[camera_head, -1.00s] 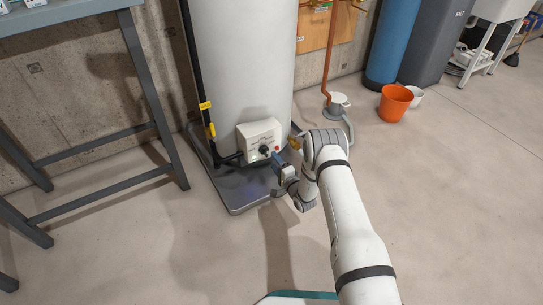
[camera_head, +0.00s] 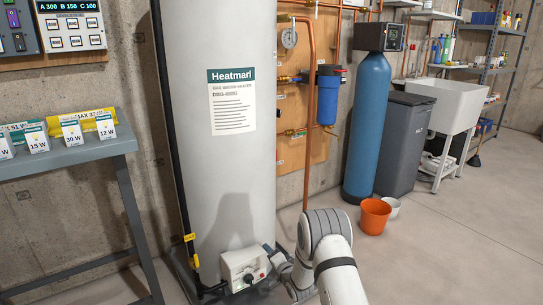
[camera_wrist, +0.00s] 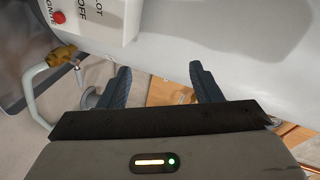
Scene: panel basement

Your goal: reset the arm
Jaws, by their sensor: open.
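My gripper (camera_wrist: 158,88) is open in the wrist view, its two dark fingers apart with nothing between them. It is close in front of the white water heater tank (camera_wrist: 240,40). The heater's white control box (camera_wrist: 105,18), with a red button (camera_wrist: 58,17) and OFF lettering, is at the upper left of that view, apart from the fingers. In the head view the control box (camera_head: 244,266) is low on the tank (camera_head: 225,170). My arm reaches up from the bottom to the right of the box; the fingers are not clear there.
A grey bench (camera_head: 75,155) with small labelled boxes stands at left. Copper pipes (camera_head: 309,110), a blue filter (camera_head: 328,95), a blue cylinder (camera_head: 367,130), an orange bucket (camera_head: 375,216) and a white sink (camera_head: 450,100) stand to the right. The floor (camera_head: 450,245) at lower right is clear.

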